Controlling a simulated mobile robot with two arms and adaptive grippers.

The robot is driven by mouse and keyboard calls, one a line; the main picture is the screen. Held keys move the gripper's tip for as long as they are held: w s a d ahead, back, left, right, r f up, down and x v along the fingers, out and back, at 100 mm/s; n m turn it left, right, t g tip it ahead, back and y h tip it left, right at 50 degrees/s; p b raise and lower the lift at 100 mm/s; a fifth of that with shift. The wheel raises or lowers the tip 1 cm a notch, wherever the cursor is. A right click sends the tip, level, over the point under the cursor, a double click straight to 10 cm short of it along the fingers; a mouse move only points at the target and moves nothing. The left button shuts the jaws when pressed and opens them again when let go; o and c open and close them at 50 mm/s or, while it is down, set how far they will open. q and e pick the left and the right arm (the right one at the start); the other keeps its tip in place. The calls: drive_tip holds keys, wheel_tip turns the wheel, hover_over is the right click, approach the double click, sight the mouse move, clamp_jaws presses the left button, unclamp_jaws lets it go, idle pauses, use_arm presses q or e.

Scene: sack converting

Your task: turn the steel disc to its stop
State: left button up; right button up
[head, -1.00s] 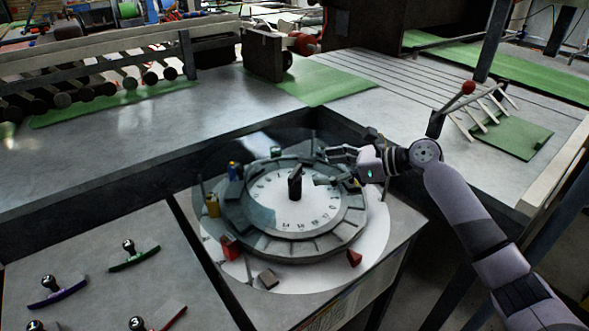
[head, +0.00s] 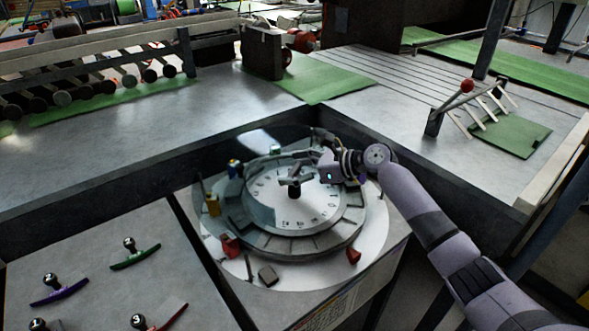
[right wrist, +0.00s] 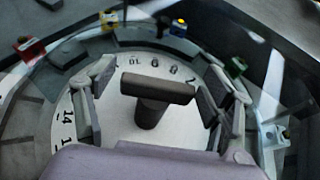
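The steel disc (head: 300,214) is a pale round dial with dark numbers around its edge, set in a grey ring. A dark handle with a crossbar (right wrist: 150,88) stands up from its middle. My right gripper (head: 299,169) reaches in from the right over the disc. In the right wrist view its two fingers (right wrist: 158,84) are spread on either side of the handle, with visible gaps, so it is open. The handle is partly covered by the fingers in the head view. My left gripper is not in view.
Stamps with black knobs (head: 129,243) lie on the lower left table. A lever with a red ball (head: 467,86) stands at right.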

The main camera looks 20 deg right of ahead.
drive_tip(key=c, duration=1.5)
